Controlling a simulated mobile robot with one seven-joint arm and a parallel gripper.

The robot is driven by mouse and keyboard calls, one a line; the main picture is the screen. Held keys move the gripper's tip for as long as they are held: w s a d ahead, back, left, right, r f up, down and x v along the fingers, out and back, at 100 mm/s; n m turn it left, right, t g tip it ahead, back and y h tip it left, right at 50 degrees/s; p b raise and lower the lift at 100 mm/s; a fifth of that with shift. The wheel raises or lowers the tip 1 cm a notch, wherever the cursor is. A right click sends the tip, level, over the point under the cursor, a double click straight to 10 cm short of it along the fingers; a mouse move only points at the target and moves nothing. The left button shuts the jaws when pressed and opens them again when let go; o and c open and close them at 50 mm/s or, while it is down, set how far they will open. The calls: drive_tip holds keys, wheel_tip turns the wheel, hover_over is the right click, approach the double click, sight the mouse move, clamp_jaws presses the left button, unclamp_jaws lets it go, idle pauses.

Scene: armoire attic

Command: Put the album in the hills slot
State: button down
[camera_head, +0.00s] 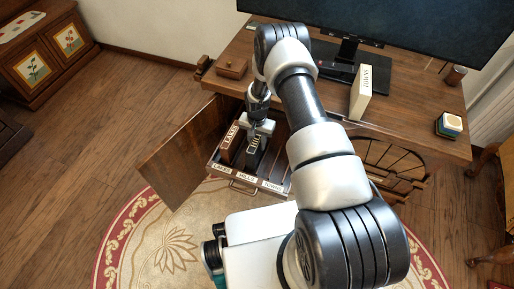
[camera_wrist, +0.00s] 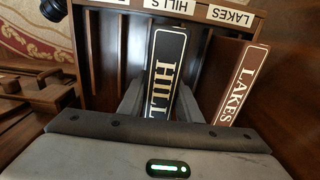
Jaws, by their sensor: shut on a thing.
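The black album marked HILLS (camera_wrist: 166,72) is between the two fingers of my gripper (camera_wrist: 160,100), which are shut on it. In the head view my gripper (camera_head: 257,128) is over the open drawer (camera_head: 243,187), and the dark album (camera_head: 253,150) is below it. The album lines up with the hills label (camera_head: 246,177), between the lakes label (camera_head: 221,169) and the towns label (camera_head: 272,186). It seems to be in the middle slot; how deep it sits I cannot tell. The brown LAKES album (camera_head: 230,136) is in the lakes slot.
A white album marked TOWNS (camera_head: 361,93) stands on the desk (camera_head: 412,112) near the monitor (camera_head: 400,28). An open cabinet door (camera_head: 180,155) is left of the drawer. A small wooden box (camera_head: 231,68) and a cube-shaped item (camera_head: 449,124) are on the desk.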

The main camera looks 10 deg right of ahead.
drive_tip(key=shift+f, duration=1.3)
drive_tip(key=shift+f+b, duration=0.2)
drive_tip(key=shift+b, duration=0.2)
drive_tip(key=c, duration=1.3)
unclamp_jaws()
drive_tip(key=shift+r, duration=0.1)
